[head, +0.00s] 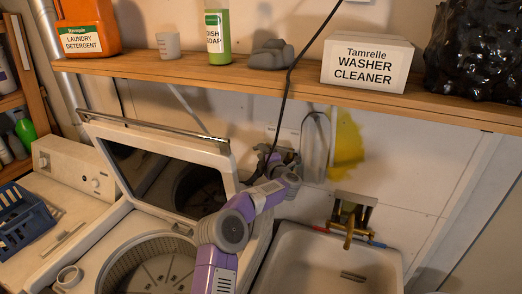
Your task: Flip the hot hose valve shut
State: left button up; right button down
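My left arm (232,230), purple and grey, reaches up from the bottom middle between the washer and the sink. My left gripper (272,159) is at the wall, below the shelf and beside the hanging grey hose loop (316,140). It is small, dark and partly hidden by its own wrist, so its opening cannot be made out. The hot hose valve cannot be told apart; dark fittings around the gripper blend with it. I cannot tell whether the gripper touches a valve. My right gripper is not in view.
A wooden shelf (285,84) with bottles and a washer cleaner box (367,62) spans above. A black cord (290,88) hangs past it. The open washer lid (160,165) stands left of my arm. A sink (285,262) with a brass faucet (350,217) is right.

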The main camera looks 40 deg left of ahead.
pick_arm(q)
jog(key=shift+x, duration=0.85)
grip_shut()
